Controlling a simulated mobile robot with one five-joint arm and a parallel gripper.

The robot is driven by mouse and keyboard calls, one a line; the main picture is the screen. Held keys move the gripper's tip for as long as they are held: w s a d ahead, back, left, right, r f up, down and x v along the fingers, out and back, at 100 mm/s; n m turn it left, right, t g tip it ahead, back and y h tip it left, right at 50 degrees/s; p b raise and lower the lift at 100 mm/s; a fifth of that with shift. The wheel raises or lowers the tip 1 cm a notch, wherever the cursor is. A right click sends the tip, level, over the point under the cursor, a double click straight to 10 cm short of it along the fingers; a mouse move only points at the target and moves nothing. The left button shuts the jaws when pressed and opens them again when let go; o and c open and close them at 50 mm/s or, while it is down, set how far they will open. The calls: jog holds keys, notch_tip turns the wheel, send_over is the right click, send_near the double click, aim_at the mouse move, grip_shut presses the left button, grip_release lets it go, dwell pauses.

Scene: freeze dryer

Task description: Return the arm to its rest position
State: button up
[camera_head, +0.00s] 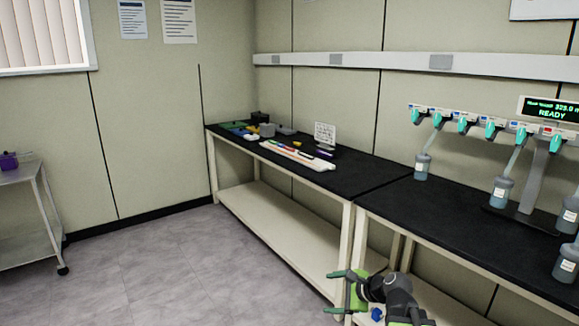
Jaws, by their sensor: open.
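My gripper (340,291) shows at the bottom of the view, right of centre, at the end of my dark arm with green parts. Its two green fingers are apart, with nothing visible between them. It is in front of the lab bench legs and below the bench top in the picture. Only the end part of my arm is in view; the rest is cut off by the lower edge.
A black-topped bench (375,180) runs along the wall. Bottles (422,167) hang or stand under a freeze dryer manifold with a READY display (552,109). A white tray (297,156) lies farther back. A metal cart (25,210) stands left. The floor (170,270) between is clear.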

jog(key=s+a+f+n+g+h, duration=0.2)
jog(key=s+a+f+n+g, duration=0.1)
jog(key=s+a+f+n, duration=0.3)
jog(key=s+d+f+n+g+h, duration=0.3)
jog(key=s+d+n+g+h, duration=0.2)
jog(key=s+d+n, duration=0.55)
jog(key=w+a+r+p, duration=0.1)
jog(key=w+r+p, duration=0.2)
jog(key=r+p, duration=1.2)
jog(key=shift+a+r+n+t+p, duration=0.2)
jog(key=shift+a+n+t+p, duration=0.15)
jog(key=shift+a+n, duration=0.1)
